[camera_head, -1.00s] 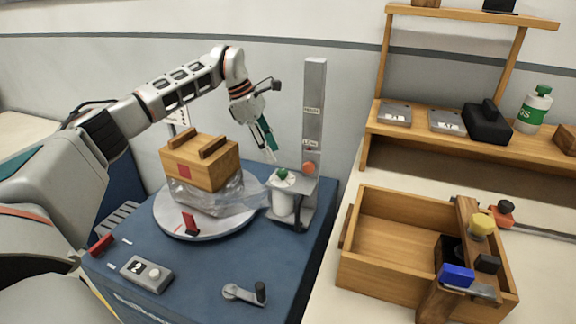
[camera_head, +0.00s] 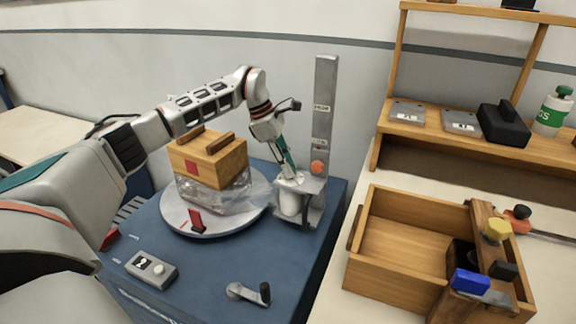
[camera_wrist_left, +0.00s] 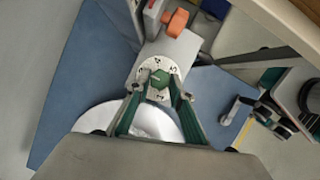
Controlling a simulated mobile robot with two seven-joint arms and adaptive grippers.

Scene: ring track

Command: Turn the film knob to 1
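The film knob (camera_wrist_left: 159,79) is a small green hexagon on a white numbered dial (camera_wrist_left: 145,72) in the left wrist view. The dial sits on the film carriage (camera_head: 312,210), above the white film roll (camera_head: 290,203). My left gripper (camera_wrist_left: 158,88) points down over the dial, with its green fingers on opposite sides of the knob and apparent gaps between. In the head view my left gripper (camera_head: 290,178) hides most of the knob. The numbers are too small to read surely. My right gripper is not clearly seen.
An upright mast (camera_head: 323,110) with an orange knob (camera_head: 318,167) rises beside the carriage. A wooden box (camera_head: 208,160) with clear film around its lower part stands on the round turntable (camera_head: 215,228). A control box (camera_head: 151,267) and a crank (camera_head: 249,292) occupy the blue table's front.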

